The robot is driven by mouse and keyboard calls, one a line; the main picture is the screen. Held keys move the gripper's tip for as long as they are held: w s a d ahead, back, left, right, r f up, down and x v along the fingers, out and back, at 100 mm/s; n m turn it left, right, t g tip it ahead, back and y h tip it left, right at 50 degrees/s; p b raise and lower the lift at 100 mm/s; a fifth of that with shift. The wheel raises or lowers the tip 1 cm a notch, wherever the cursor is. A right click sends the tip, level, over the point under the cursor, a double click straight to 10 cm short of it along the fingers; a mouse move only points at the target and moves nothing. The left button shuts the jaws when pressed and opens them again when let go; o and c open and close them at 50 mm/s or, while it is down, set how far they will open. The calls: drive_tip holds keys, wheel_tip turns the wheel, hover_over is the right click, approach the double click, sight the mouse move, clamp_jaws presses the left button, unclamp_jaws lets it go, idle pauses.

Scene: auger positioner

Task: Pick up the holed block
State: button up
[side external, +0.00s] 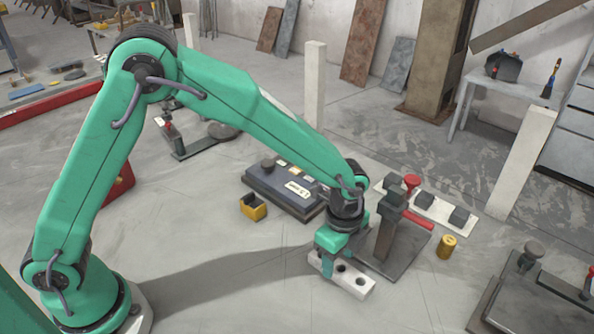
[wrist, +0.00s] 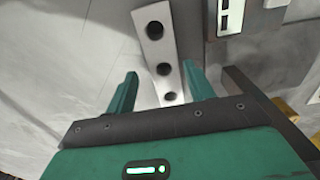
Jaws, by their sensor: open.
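The holed block (side external: 351,285) is a pale, flat bar with round dark holes along its top. It lies on the floor just left of the grey fixture's base plate. My gripper (side external: 329,262) is pointed down at the left part of the block. In the wrist view the block (wrist: 159,51) runs away from the gripper, with three holes showing. Its near part lies between the two green fingers of my gripper (wrist: 161,78), and a gap shows on each side. The fingers are open. Whether they touch the block lower down cannot be told.
A grey fixture (side external: 399,247) with a red handle stands close on the right. A brass cylinder (side external: 446,246) stands beyond it. The floor left and in front is clear.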

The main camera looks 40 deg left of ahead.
sight(339, 266)
drive_tip(key=shift+f, duration=1.6)
clamp_jaws()
drive_tip(key=shift+r, duration=0.1)
